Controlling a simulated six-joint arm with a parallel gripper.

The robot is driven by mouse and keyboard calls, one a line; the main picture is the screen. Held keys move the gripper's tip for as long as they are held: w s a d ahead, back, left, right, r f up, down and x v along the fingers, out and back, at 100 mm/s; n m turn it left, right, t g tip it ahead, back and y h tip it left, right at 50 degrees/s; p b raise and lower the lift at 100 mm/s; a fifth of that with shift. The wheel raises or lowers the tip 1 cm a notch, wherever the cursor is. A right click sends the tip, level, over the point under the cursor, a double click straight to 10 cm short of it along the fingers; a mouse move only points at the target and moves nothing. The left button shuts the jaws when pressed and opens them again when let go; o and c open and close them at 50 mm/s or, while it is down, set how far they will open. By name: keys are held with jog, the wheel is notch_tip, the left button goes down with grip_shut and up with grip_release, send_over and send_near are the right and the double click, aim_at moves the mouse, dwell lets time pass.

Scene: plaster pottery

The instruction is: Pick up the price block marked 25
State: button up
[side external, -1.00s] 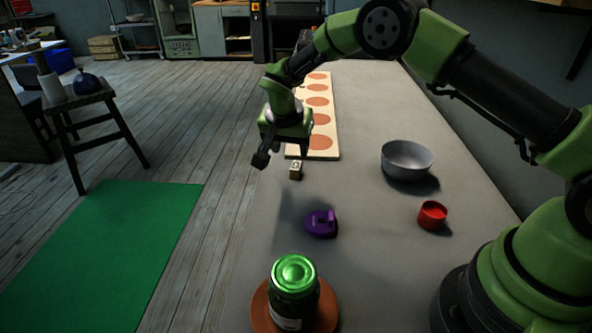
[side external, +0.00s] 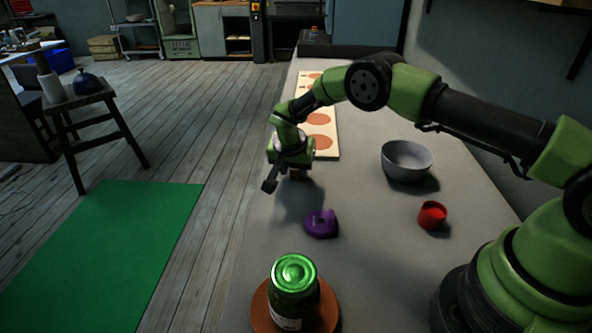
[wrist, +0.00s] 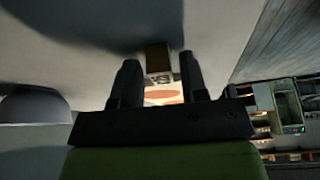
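The price block (wrist: 158,58) shows in the wrist view as a small block with a brown side and a paler marked face; I cannot read the number. My gripper (wrist: 159,66) is open, with one dark finger on each side of the block and a visible gap to each. The block lies at or just beyond the fingertips. In the side external view my gripper (side external: 296,172) is low over the table and mostly hides the block (side external: 298,177).
A pale board with orange circles (side external: 331,154) lies behind my gripper. A purple object (side external: 321,224) is in front. A green-lidded jar (side external: 294,290) stands on a terracotta saucer (side external: 261,316). A grey bowl (side external: 407,161) and red cup (side external: 432,215) are at the right.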

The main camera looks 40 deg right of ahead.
grip_shut()
